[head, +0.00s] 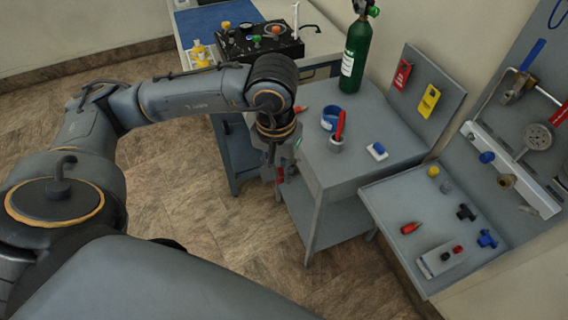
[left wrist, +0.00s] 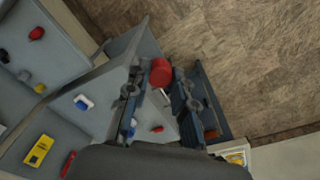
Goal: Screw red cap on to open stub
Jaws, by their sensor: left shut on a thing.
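My left gripper (head: 277,172) hangs in front of the grey cart's left edge, pointing down. It is shut on a red cap (head: 280,177), mostly hidden by the fingers in the head view. In the left wrist view the round red cap (left wrist: 160,71) sits between the fingertips, clear of any surface. A brass fitting (head: 506,181) on the pale wall manifold (head: 525,174) at the right may be the open stub; I cannot tell. A blue knob (head: 487,157) sits on the same manifold. My right gripper is not in view.
The grey cart top (head: 355,165) holds a blue tape roll (head: 329,119), a cup with a red tool (head: 338,137) and a green cylinder (head: 355,55). A lower shelf (head: 395,200) carries several small fittings and a grey block (head: 440,260).

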